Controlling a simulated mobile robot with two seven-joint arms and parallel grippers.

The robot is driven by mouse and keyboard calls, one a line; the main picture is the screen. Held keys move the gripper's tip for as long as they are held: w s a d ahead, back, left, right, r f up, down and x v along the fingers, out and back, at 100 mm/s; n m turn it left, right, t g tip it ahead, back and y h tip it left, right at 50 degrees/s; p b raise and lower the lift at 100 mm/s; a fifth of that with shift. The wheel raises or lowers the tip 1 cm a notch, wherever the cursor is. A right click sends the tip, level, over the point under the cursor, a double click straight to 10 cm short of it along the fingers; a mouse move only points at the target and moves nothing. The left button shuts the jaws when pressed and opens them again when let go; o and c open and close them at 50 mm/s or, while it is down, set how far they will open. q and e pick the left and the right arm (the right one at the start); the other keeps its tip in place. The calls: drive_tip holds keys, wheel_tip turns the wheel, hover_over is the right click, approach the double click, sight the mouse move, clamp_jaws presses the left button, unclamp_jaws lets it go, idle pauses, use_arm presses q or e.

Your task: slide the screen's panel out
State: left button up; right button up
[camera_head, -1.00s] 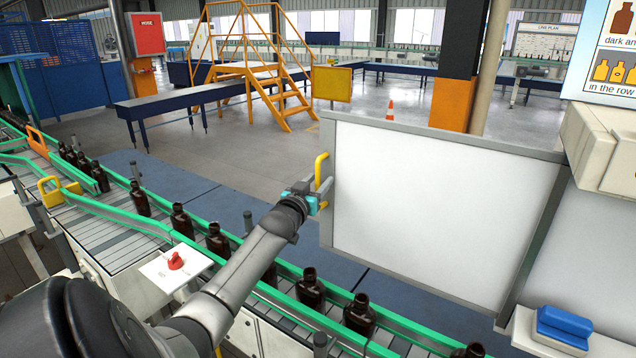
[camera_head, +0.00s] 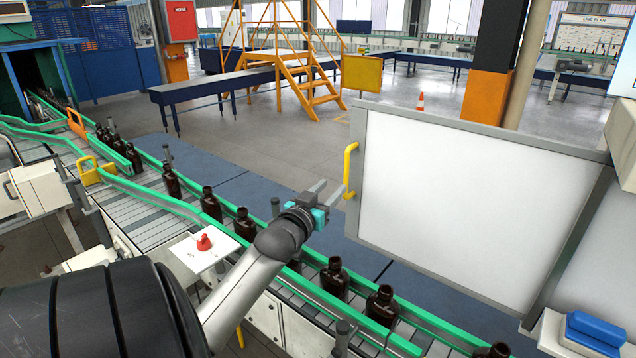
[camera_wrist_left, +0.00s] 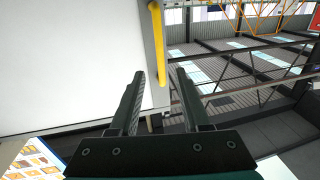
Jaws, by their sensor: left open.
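The screen's panel (camera_head: 460,195) is a white board in a grey frame, standing at the right of the head view. A yellow handle (camera_head: 350,170) is on its left edge. My left gripper (camera_head: 331,190) is open and empty, just left of the handle's lower end. In the left wrist view, the handle (camera_wrist_left: 158,42) appears beyond the open fingertips, in line with the gap between them. The white panel (camera_wrist_left: 65,60) fills the left of that view. I cannot tell the exact distance from fingertips to handle. My right gripper is not in view.
Several amber bottles (camera_head: 333,277) stand along the green-railed conveyor (camera_head: 150,195) below my left arm. A red knob (camera_head: 203,242) sits on a white box beside it. A blue object (camera_head: 596,330) lies on a ledge at the lower right.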

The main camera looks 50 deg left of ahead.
use_arm(q)
drive_tip(key=shift+v, duration=2.65)
